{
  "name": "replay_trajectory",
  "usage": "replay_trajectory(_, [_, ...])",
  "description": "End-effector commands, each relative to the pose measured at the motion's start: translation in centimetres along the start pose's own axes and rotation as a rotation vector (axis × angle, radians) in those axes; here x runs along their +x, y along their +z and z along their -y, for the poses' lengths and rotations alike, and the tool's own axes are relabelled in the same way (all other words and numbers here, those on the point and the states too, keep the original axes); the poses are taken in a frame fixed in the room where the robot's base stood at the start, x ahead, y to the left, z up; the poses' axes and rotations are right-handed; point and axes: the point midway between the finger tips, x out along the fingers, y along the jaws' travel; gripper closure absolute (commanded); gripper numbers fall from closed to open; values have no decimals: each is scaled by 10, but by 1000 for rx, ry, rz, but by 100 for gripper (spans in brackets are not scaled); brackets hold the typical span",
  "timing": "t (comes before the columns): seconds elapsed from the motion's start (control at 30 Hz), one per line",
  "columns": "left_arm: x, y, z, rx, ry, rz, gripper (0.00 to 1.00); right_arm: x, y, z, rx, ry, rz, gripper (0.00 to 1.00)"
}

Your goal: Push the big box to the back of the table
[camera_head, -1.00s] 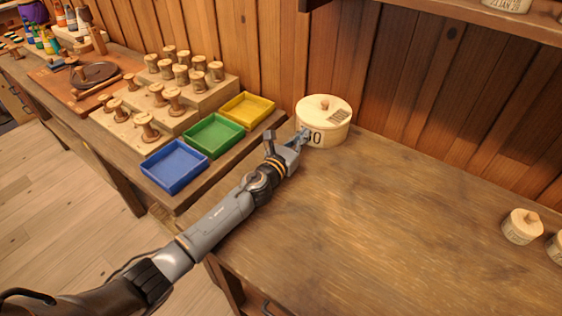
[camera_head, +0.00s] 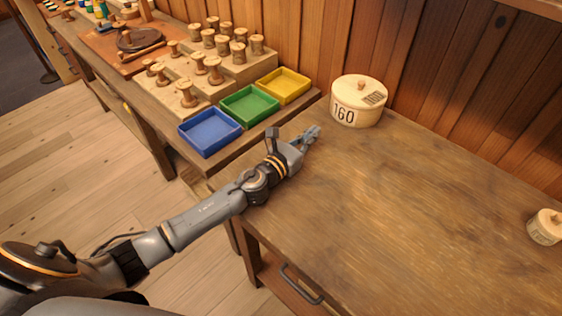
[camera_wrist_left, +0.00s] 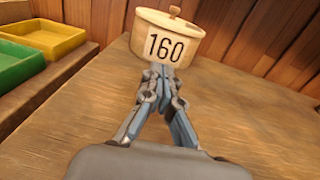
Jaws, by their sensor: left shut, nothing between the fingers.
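The big box (camera_head: 358,104) is round and cream, with a lidded top, a small wooden knob and the number 160 on its side. It stands upright at the back of the wooden table (camera_head: 400,190), close to the plank wall. It also shows at the top of the left wrist view (camera_wrist_left: 167,38). My left gripper (camera_head: 314,132) is shut and empty, a little in front of the box and to its left, with a gap between them in the head view. Its closed fingers (camera_wrist_left: 162,75) point at the box in the wrist view. My right gripper is not in view.
Blue (camera_head: 209,132), green (camera_head: 249,106) and yellow (camera_head: 284,85) trays sit on the neighbouring bench to the left, with wooden spools (camera_head: 215,70) on stepped blocks behind. A smaller round box (camera_head: 545,227) stands at the right. The table's middle is clear.

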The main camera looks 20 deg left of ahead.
Motion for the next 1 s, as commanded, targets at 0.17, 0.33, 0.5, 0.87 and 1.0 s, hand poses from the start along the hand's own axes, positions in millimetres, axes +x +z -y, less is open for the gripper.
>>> replay_trajectory(0.17, [-48,-4,1,1,-3,-6,100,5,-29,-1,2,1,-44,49])
replay_trajectory(0.33, [-87,-5,1,0,-2,-6,100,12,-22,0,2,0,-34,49])
replay_trajectory(0.5, [-112,-4,1,0,-1,-5,100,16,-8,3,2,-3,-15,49])
replay_trajectory(0.87, [-124,-1,1,0,-1,-2,100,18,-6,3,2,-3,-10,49])
replay_trajectory(1.0, [-124,-1,1,0,-1,-2,100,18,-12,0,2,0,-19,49])
